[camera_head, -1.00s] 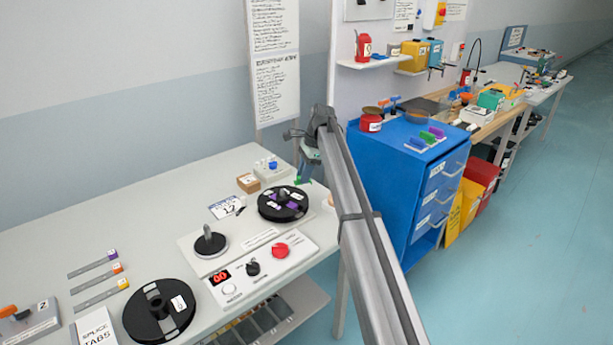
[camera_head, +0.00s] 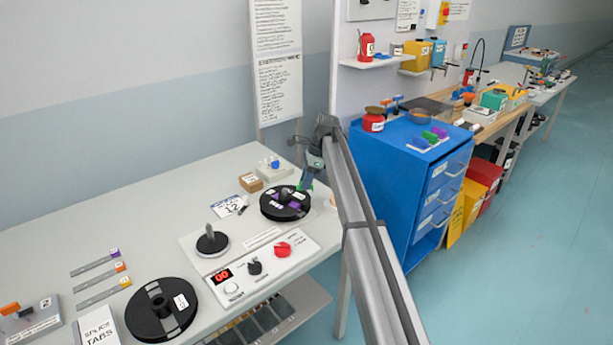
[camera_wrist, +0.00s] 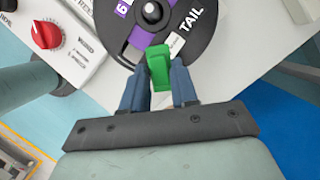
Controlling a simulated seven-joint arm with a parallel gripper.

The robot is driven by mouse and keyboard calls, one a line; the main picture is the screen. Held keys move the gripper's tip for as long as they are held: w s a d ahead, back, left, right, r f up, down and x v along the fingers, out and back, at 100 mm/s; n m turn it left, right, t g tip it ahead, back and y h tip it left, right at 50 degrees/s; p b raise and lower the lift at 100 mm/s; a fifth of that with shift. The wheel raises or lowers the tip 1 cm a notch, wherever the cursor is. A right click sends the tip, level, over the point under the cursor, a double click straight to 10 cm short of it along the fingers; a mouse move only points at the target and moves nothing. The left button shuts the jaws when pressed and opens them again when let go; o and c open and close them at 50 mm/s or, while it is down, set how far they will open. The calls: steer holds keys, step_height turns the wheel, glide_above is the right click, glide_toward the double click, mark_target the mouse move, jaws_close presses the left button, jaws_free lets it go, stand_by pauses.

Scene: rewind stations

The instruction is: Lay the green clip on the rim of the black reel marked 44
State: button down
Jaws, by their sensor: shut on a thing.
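My gripper (camera_wrist: 159,78) is shut on the green clip (camera_wrist: 158,60), which sticks out beyond the fingertips. In the wrist view the clip overlaps the near edge of a black reel (camera_wrist: 205,48) with purple and white labels, one reading TAIL. I cannot tell whether clip and rim touch. In the head view my gripper (camera_head: 307,180) is at the far right edge of this reel (camera_head: 269,212), and the clip (camera_head: 309,186) shows as a small green patch. A second black reel (camera_head: 138,322) with a white label lies at the front left. I cannot read 44 on either reel.
A blue cabinet (camera_head: 385,170) stands to the right.

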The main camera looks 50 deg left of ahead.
steer(key=shift+f, duration=2)
steer(key=c, duration=0.8)
jaws_free()
steer(key=v, duration=1.3)
steer(key=shift+w+d+r, duration=0.15)
steer(key=shift+r, duration=0.2)
